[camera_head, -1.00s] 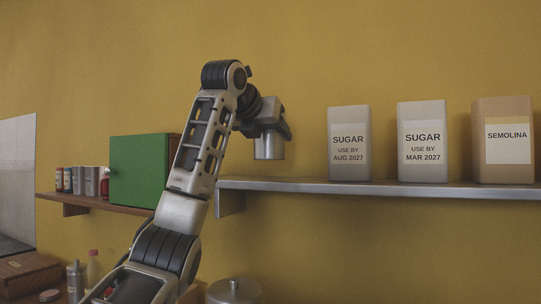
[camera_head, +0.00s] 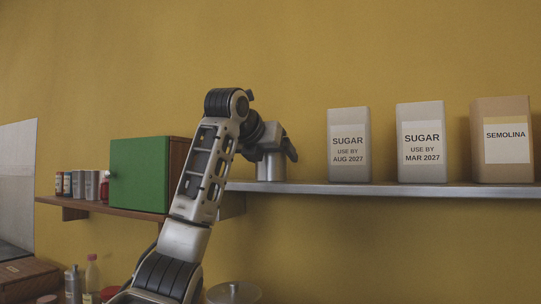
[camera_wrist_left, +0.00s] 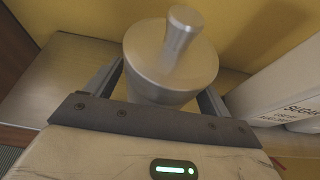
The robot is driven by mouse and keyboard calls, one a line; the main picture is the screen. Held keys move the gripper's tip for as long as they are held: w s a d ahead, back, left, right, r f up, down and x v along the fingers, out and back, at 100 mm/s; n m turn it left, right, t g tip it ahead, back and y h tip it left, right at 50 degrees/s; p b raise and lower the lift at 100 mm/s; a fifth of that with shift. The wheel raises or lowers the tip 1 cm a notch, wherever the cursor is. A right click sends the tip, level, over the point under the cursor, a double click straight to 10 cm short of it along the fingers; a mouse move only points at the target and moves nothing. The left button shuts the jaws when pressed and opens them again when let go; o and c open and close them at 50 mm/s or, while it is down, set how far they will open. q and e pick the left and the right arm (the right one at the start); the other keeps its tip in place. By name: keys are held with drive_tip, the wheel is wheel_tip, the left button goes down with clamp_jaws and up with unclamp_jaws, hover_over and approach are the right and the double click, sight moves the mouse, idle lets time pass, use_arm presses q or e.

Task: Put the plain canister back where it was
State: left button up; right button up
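The plain steel canister (camera_head: 271,167) is at the left end of the metal shelf (camera_head: 380,188), upright, with its base at about shelf height. I cannot tell whether it touches the shelf. My left gripper (camera_head: 275,148) is around its upper part. In the left wrist view the canister (camera_wrist_left: 160,85), with its lid and knob, stands between the two fingers of my left gripper (camera_wrist_left: 165,95), which look closed against its sides. My right gripper is not in view.
Two sugar packets (camera_head: 348,160) (camera_head: 421,165) and a semolina packet (camera_head: 503,160) stand right of the canister on the shelf. A green-doored cabinet (camera_head: 139,174) and small jars (camera_head: 80,184) are on the lower left shelf. Another lidded steel vessel (camera_head: 234,293) is below.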

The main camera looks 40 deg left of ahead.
use_arm(q)
drive_tip(key=shift+r, duration=0.2)
drive_tip(key=v, duration=1.2)
drive_tip(key=shift+f, duration=0.1)
